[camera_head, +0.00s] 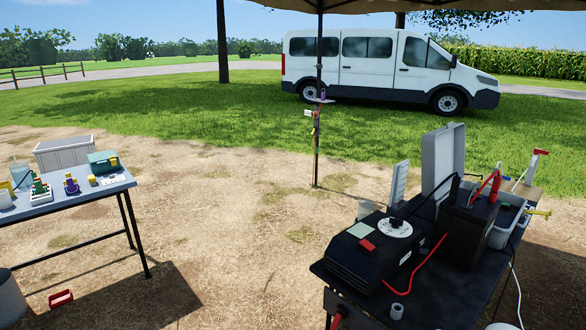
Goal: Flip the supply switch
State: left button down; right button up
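A black control box (375,258) with a white round dial (394,228) on top sits on the dark table at the right. A small red piece (367,244) and a pale green label lie on its top, left of the dial. I cannot tell which part is the supply switch or how it is set. A black battery-like box (466,215) with a red clamp or lead stands behind it, and a red cable runs beside the control box. Neither of my grippers is in view.
A dark table (440,299) carries the boxes, an open grey case (443,160) and a white roll (397,311). Another table (70,200) at left holds small instruments. A pole (316,150) stands between them on open ground. A white van (375,68) is parked behind.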

aim_at(422, 250)
jog(key=i+l, duration=0.1)
jog(key=l, duration=0.35)
jog(key=l+z, duration=0.1)
jog(key=l, duration=0.3)
jog(key=i+l, duration=0.15)
jog(key=l, duration=0.3)
jog(key=i+l+z, duration=0.1)
jog(key=l, duration=0.35)
jog(key=i+l, duration=0.1)
jog(key=l, duration=0.3)
